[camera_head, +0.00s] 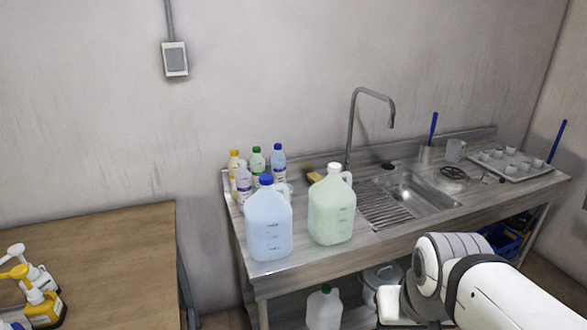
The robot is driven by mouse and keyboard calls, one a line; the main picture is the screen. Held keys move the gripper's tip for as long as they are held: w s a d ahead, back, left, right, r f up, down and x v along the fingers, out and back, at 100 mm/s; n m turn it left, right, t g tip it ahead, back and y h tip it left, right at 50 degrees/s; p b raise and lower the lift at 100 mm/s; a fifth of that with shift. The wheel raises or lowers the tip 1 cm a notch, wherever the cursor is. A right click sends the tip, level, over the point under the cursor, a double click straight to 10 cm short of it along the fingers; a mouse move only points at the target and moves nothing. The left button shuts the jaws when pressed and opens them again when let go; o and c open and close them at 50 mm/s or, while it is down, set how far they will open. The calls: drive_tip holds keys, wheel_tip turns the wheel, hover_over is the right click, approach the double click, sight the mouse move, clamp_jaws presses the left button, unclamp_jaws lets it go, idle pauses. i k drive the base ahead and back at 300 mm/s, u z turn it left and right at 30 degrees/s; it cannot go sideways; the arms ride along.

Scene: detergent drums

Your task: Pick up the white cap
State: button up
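The white cap (335,168) sits on the neck of a pale green jug (331,212), beside the jug's handle. This jug stands upright on the steel sink counter, left of the basin. A light blue jug (269,226) with a blue cap (266,180) stands just to its left. My white arm enters at the lower right, in front of the counter and well below the cap. My gripper's fingers do not show in this view.
Several small bottles (278,162) stand behind the blue jug. A tall faucet (352,125) rises behind the basin (425,193). A tray of cups (510,164) is at the right. A wooden table (110,250) with pump bottles (42,299) is at the left. Another jug (324,310) is under the counter.

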sight(333, 167)
drive_tip(key=u, duration=0.15)
drive_tip(key=i, duration=1)
